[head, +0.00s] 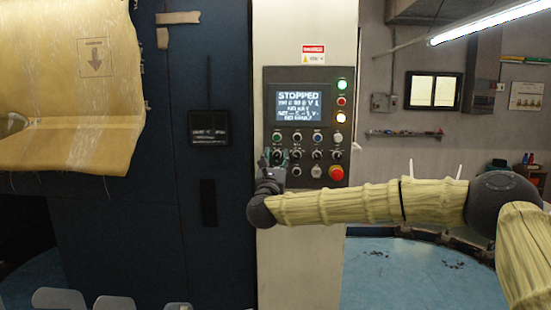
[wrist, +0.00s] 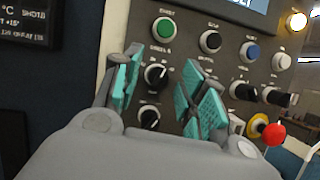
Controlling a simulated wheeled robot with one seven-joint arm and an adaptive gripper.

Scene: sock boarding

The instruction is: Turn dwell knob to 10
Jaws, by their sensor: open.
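The control panel (head: 300,120) is mounted on the pale column, with a lit screen reading STOPPED. Below the screen are buttons and black knobs; their labels are too small to read, so I cannot tell which is the dwell knob. My gripper (head: 272,162) is at the panel's lower left, covering part of it. In the wrist view my gripper (wrist: 168,86) is open, its teal pads spread either side of a black knob (wrist: 155,75). I see no clear contact. A second black knob (wrist: 149,118) shows just below it, also between the fingers.
A red emergency knob (head: 336,173) sticks out at the panel's lower right; it also shows in the wrist view (wrist: 273,134). Green (wrist: 163,27), black and blue buttons are above the knobs. Other black knobs (wrist: 243,91) are to the right. A dark cabinet (head: 205,200) stands left.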

